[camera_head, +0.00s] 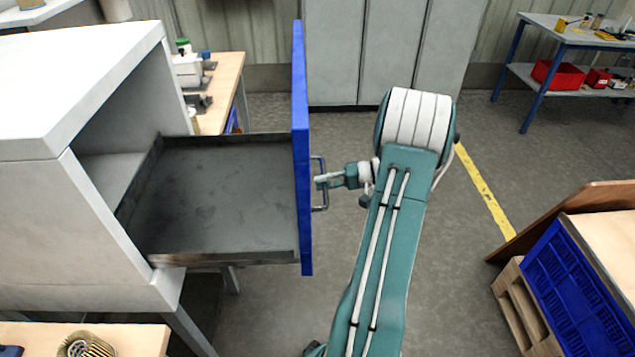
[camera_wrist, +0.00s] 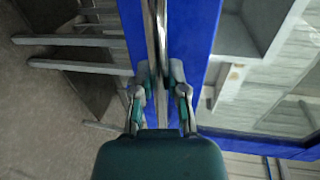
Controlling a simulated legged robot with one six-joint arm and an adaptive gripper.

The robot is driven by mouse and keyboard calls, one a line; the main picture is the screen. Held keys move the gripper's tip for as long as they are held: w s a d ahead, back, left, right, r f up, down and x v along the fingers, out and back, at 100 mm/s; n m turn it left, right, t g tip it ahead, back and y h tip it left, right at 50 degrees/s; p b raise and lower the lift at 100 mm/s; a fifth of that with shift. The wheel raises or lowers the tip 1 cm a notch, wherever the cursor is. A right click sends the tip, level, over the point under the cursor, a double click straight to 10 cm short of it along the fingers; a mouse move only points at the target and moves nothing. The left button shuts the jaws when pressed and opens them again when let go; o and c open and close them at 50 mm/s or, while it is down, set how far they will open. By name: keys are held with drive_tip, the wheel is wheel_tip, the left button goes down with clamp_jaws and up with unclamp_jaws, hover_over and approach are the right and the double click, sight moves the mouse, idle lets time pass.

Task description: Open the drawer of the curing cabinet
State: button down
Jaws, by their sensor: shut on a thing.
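The curing cabinet (camera_head: 75,75) is the white box at the left in the head view. Its drawer (camera_head: 220,195) is pulled well out to the right, and its dark tray is bare. The drawer's blue front (camera_head: 301,110) also shows in the wrist view (camera_wrist: 205,30). A metal bar handle (camera_head: 322,198) stands on the outer face of the front and runs lengthwise in the wrist view (camera_wrist: 157,30). My gripper (camera_head: 318,182) is shut on the handle, with one finger on each side of it in the wrist view (camera_wrist: 160,75).
A bench with a wooden top (camera_head: 222,85) stands behind the cabinet. A blue crate (camera_head: 570,280) on a pallet is at the lower right. A filter cartridge (camera_head: 87,346) is on a wooden surface at lower left. Floor around my arm is clear.

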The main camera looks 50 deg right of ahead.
drive_tip(key=shift+a+f, duration=0.1)
drive_tip(key=shift+f, duration=0.15)
drive_tip(key=c, duration=0.6)
unclamp_jaws()
drive_tip(key=shift+c, duration=0.2)
drive_tip(key=shift+r, duration=0.1)
drive_tip(key=v, duration=1.2)
